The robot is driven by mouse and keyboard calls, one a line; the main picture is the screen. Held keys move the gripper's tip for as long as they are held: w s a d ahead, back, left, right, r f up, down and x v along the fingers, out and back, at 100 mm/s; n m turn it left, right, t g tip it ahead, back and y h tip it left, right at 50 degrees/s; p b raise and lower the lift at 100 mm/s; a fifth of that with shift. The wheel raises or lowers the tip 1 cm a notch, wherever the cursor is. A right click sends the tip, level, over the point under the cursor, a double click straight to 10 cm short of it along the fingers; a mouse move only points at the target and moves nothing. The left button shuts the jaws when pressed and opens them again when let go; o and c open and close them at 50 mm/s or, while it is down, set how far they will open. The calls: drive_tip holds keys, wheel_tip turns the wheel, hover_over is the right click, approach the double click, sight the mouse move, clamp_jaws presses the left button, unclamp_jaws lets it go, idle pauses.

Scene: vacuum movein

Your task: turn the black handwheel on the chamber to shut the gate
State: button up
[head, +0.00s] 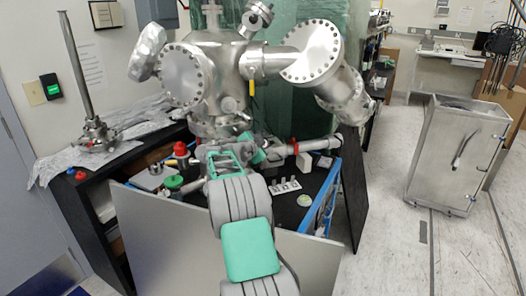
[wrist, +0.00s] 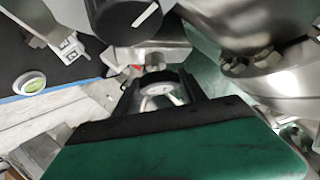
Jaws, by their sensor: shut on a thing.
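The steel chamber (head: 212,70) stands in the middle of the head view, with round bolted flanges. My arm reaches up to its underside and hides the fingertips there. In the wrist view my gripper (wrist: 157,84) has its two dark fingers closed around a small pale metal part (wrist: 155,92), mostly hidden between them. A black round handwheel or knob (wrist: 122,18) with a white mark sits just above the fingers, on a metal block (wrist: 150,52). I cannot tell whether the held part belongs to the handwheel. The gate itself is not visible.
A black bench (head: 285,207) below the chamber holds small parts, including a red knob (head: 180,149) and a green one (head: 173,182). A steel flange (wrist: 265,25) is close on the right in the wrist view. A metal cabinet (head: 455,155) stands apart at right.

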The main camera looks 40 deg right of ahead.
drive_tip(key=shift+m+g, duration=0.6)
drive_tip(key=shift+m, duration=0.2)
drive_tip(key=shift+y, duration=0.3)
drive_tip(key=o, duration=1.4)
drive_tip(key=shift+c, duration=0.2)
drive_tip(key=b+v, duration=0.2)
drive_tip(key=v, duration=0.5)
drive_tip(key=shift+a, duration=0.35)
drive_tip(key=shift+s+r, duration=0.1)
drive_tip(key=shift+s, duration=0.05)
